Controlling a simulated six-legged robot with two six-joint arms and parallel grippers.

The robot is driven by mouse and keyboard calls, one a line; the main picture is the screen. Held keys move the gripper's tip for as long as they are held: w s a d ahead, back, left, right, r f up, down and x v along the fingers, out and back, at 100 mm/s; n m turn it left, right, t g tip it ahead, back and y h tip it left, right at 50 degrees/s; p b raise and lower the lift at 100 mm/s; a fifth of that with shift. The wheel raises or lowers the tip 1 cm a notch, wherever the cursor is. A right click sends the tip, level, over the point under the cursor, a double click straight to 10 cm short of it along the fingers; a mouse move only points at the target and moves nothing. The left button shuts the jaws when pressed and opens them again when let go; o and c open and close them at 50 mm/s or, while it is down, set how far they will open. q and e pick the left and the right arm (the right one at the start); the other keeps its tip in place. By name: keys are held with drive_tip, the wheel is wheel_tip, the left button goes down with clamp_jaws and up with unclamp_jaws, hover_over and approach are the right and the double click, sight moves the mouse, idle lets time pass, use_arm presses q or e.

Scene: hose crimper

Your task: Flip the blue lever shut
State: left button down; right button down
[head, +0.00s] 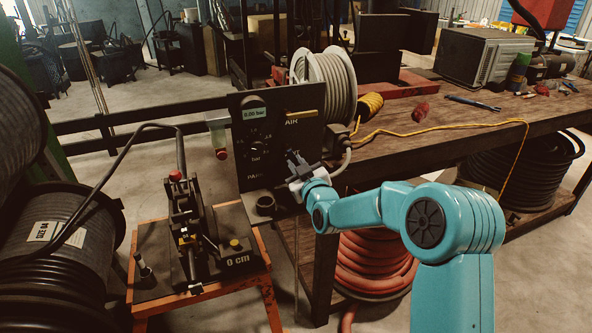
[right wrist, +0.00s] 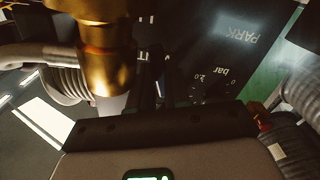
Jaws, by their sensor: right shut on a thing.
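In the right wrist view, the panel (right wrist: 222,50) fills the upper middle, and a brass fitting (right wrist: 107,55) hangs close at upper left. My left gripper is out of view.
A crimper (head: 185,225) on an orange-framed stand is left of the panel. Large hose reels (head: 60,255) fill the left edge. A grey hose spool (head: 325,85) sits behind the panel. The bench (head: 385,155) carries a yellow cord (head: 460,128). Red hose (head: 375,265) lies underneath.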

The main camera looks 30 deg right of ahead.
sight(296, 143)
drive_tip(key=n+b, duration=0.1)
drive_tip(key=b, duration=0.1)
drive_tip(key=n+b, duration=0.2)
drive_tip(key=shift+s+d+f, duration=0.1)
drive_tip(key=shift+d, duration=0.3)
drive_tip(key=shift+d+r+n+b, duration=0.15)
drive_tip(key=shift+r+n+b, duration=0.1)
drive_tip(key=shift+n+b, duration=0.7)
drive_tip(key=n, duration=0.1)
drive_tip(key=n+b, duration=0.1)
drive_tip(key=n, duration=0.1)
drive_tip(key=shift+s+d+r, duration=0.1)
drive_tip(key=shift+d+r, duration=0.15)
drive_tip(key=shift+r, duration=0.1)
drive_tip(key=n, duration=0.1)
drive_tip(key=n+b, duration=0.1)
drive_tip(key=shift+d+r+n, duration=0.1)
drive_tip(key=shift+r+n, duration=0.25)
drive_tip(key=shift+r, duration=0.05)
drive_tip(key=shift+d+r+n+b, duration=0.1)
drive_tip(key=shift+r+n+b, duration=0.15)
drive_tip(key=shift+n, duration=0.6)
drive_tip(key=shift+r+n+b, duration=0.15)
drive_tip(key=shift+r+n, duration=0.15)
drive_tip(key=shift+n, duration=0.55)
drive_tip(key=c, duration=1.1)
unclamp_jaws()
drive_tip(key=shift+s, duration=0.1)
